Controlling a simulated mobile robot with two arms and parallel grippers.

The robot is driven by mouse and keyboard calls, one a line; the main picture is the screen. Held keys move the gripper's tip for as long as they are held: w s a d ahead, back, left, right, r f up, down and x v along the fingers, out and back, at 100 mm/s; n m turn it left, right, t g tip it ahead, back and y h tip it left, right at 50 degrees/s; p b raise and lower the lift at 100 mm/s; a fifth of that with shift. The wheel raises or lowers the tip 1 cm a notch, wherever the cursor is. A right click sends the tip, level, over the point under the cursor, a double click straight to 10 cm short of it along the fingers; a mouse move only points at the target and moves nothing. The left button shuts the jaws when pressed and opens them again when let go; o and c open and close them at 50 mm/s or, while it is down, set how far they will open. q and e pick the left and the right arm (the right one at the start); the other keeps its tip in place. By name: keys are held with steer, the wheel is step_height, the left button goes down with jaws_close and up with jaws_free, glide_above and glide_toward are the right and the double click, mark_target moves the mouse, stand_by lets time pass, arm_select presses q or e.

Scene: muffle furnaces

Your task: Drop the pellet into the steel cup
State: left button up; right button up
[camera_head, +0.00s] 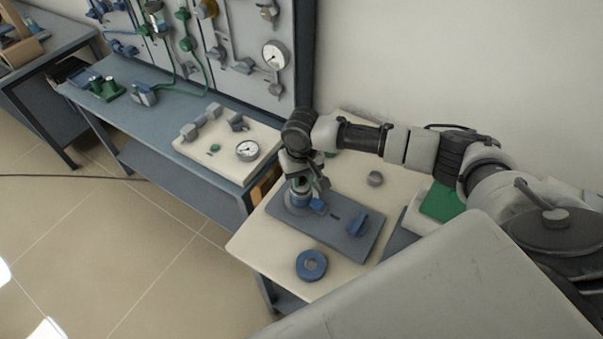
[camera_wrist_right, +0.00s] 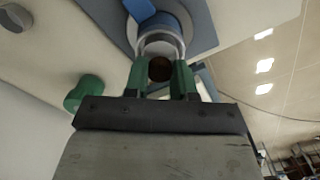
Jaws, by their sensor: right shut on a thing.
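A small dark brown round pellet (camera_wrist_right: 160,69) sits between the green fingers of my right gripper (camera_wrist_right: 161,78), which is shut on it. In the head view, my right gripper (camera_head: 302,181) points down over a blue and silvery round holder (camera_head: 300,199) on a grey-blue plate (camera_head: 335,238). In the right wrist view, a pale metallic cup-like rim (camera_wrist_right: 160,42) shows just beyond the pellet, within the blue fitting. I cannot tell the exact gap between pellet and rim. My left gripper is not in view.
The cream table holds a blue ring (camera_head: 311,265), a blue clamp-like part (camera_head: 357,226) on the plate and a grey knob (camera_head: 375,178). A green cylinder (camera_wrist_right: 85,93) stands beside the gripper. A bench with a gauge board (camera_head: 235,152) stands to the left.

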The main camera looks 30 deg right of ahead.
steer(key=shift+f+p, duration=0.35)
steer(key=shift+f, duration=0.05)
stand_by(0.8)
steer(key=shift+p, duration=0.45)
stand_by(0.4)
steer(key=shift+f, duration=0.1)
steer(key=o, duration=1)
steer(key=shift+c, duration=0.2)
step_height(320, 180, up, 11)
steer(key=b, duration=0.1)
steer(key=shift+s+f, duration=0.1)
steer(key=shift+f, duration=0.05)
